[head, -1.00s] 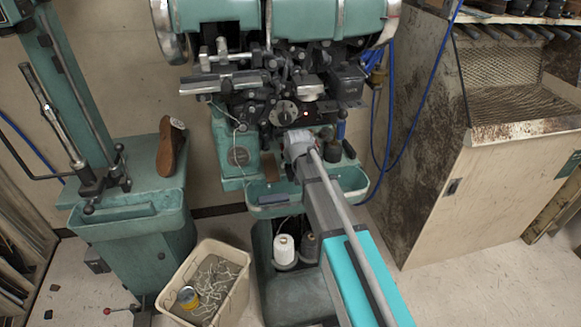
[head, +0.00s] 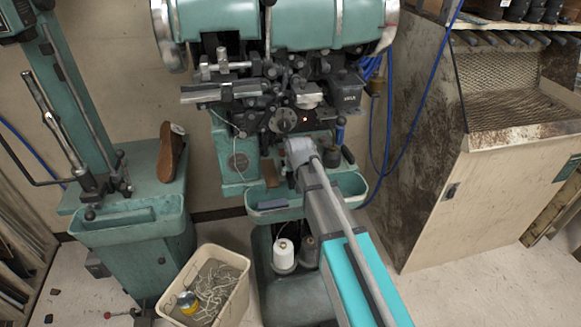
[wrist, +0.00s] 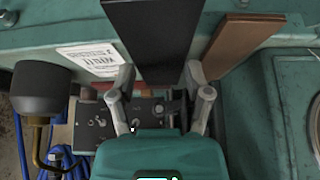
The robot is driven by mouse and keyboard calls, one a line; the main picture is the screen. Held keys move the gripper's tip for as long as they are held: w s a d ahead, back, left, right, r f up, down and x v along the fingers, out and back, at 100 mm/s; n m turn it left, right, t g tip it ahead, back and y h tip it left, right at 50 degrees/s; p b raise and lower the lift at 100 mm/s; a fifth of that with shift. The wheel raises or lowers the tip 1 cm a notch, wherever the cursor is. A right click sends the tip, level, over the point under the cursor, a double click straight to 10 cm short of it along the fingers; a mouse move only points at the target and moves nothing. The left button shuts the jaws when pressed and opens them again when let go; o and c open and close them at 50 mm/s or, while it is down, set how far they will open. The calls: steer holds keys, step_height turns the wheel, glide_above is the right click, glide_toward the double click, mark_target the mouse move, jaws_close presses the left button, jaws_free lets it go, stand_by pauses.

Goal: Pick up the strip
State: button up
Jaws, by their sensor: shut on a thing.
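In the wrist view, a black strip (wrist: 152,35) runs from the top edge down between the two fingers of my gripper (wrist: 160,82). The fingers are shut on its near end. A brown strip (wrist: 243,44) lies slanted just right of the black one, outside the fingers. A brown piece also hangs or stands at the machine front in the head view (head: 270,173), left of my arm. In the head view my arm hides the gripper's fingers and the black strip.
The green stitching machine (head: 280,110) stands right in front of my arm. Its green trough (head: 350,184) holds a dark block (head: 272,202). A bin with cord scraps (head: 240,262) stands at lower left.

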steer(key=s+d, duration=0.4)
steer(key=s, duration=1.1)
steer(key=shift+d, duration=0.1)
steer(key=shift+w+r, duration=0.1)
step_height(320, 180, up, 27)
steer(key=p, duration=2.7)
